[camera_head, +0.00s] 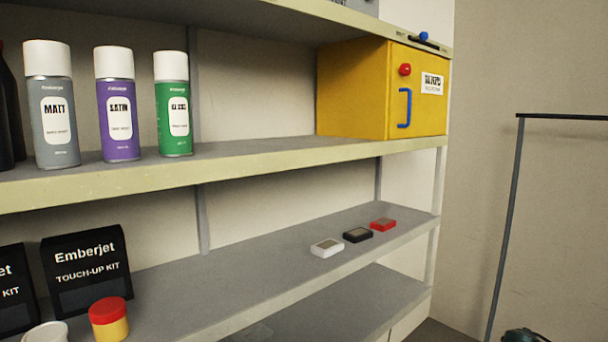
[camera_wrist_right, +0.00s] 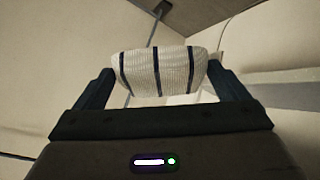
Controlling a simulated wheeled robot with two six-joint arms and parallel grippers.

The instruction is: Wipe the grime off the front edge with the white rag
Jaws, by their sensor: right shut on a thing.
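In the right wrist view, a white rag (camera_wrist_right: 175,74) with thin dark stripes is bunched between the two dark fingers of my right gripper (camera_wrist_right: 160,76), which is shut on it. Neither the rag nor either gripper shows in the head view. The middle shelf's pale front edge (camera_head: 250,168) runs across the head view. The lower shelf's front edge (camera_head: 290,292) shows below it. I cannot make out a clear patch of grime on either edge. My left gripper is not in view.
A grey can (camera_head: 50,125), a purple can (camera_head: 118,122) and a green can (camera_head: 174,121) stand near the middle shelf's edge. A yellow cabinet (camera_head: 350,90) is at its right end. Black kit boxes (camera_head: 88,265), a red-lidded jar (camera_head: 109,322) and small blocks (camera_head: 357,235) occupy the lower shelf.

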